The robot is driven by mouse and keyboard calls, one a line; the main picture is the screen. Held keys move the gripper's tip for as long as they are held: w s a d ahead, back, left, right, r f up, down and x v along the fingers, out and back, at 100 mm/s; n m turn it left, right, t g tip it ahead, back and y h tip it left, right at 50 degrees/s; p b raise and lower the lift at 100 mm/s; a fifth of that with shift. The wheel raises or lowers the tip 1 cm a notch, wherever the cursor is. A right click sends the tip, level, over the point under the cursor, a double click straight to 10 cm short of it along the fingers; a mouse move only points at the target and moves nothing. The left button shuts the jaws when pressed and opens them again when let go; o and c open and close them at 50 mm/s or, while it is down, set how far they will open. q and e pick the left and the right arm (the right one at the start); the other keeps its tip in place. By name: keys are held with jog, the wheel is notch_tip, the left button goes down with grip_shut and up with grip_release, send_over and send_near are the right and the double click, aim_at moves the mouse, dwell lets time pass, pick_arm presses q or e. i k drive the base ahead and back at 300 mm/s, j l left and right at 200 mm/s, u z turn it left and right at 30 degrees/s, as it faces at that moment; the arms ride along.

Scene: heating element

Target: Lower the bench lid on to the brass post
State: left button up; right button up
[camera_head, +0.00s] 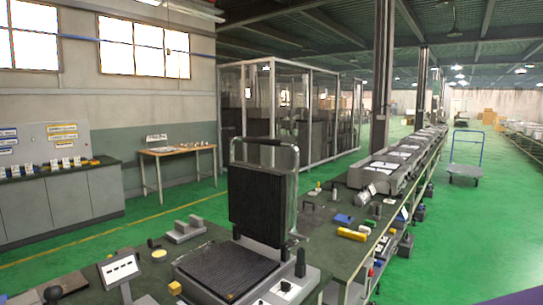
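The bench lid (257,203) is a black ribbed plate standing nearly upright on its hinge side, open. A metal bar handle (265,143) runs across its top and down its right side. Below it lies the black ribbed lower plate (225,268) in a grey housing. I cannot clearly make out the brass post; a small round yellowish piece (158,254) stands on the bench left of the housing, and I cannot tell if it is the post. Neither of my grippers shows in the head view.
A dark knob (300,263) stands at the housing's right. A grey block (184,231), a white-faced panel (121,269) and a yellow block (352,234) sit on the green bench. The bench runs back to the right with more equipment. The space above the lower plate is clear.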

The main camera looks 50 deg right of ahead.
aim_at(262, 201)
jog(key=l, duration=0.4)
jog(key=i+l+z, duration=0.15)
jog(key=l, duration=0.7)
jog(key=i+l+z, duration=0.1)
jog(key=l, duration=0.35)
jog(key=i+l, duration=0.1)
jog(key=l, duration=0.3)
jog(key=i+l+z, duration=0.15)
jog(key=l, duration=0.25)
jog(key=i+l, duration=0.1)
jog(key=l, duration=0.3)
jog(key=i+l+z, duration=0.1)
jog(key=l, duration=0.3)
jog(key=k+l, duration=0.35)
jog(key=l, duration=0.2)
jog(key=i+l+u, duration=0.45)
jog(key=l, duration=0.25)
